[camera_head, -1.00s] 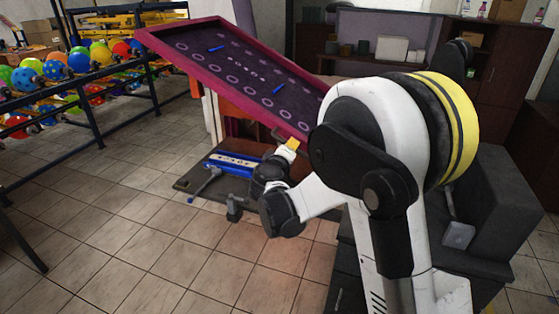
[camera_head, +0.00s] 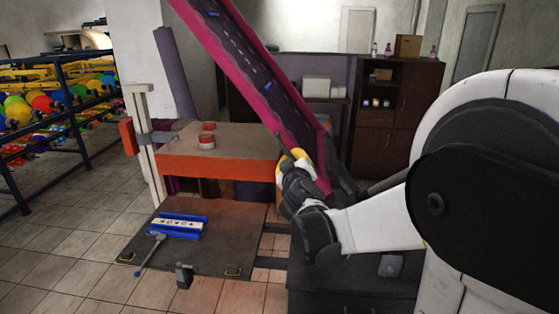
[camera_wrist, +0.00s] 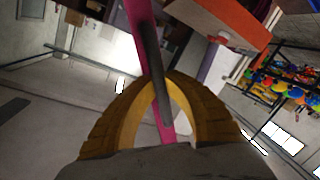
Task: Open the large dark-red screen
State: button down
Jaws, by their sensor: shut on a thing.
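The large dark-red screen (camera_head: 250,80) is tilted up steeply, its upper left end out of the top of the head view and its lower right end near my gripper. Two blue pieces sit on its face. My gripper (camera_head: 296,160) is at the screen's lower edge, at the end of my white arm. In the wrist view its yellow fingers (camera_wrist: 158,85) are closed around a dark bar, a handle (camera_wrist: 152,60), beside the screen's magenta frame (camera_wrist: 138,18). The exact contact at the fingertips is partly hidden.
An orange-edged table (camera_head: 220,167) with red-lidded jars stands under the screen.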

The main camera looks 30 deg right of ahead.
jog(key=shift+s+d+r, duration=0.1)
jog(key=shift+s, duration=0.05)
jog(key=c, duration=1.4)
grip_release()
jog(key=v, duration=1.2)
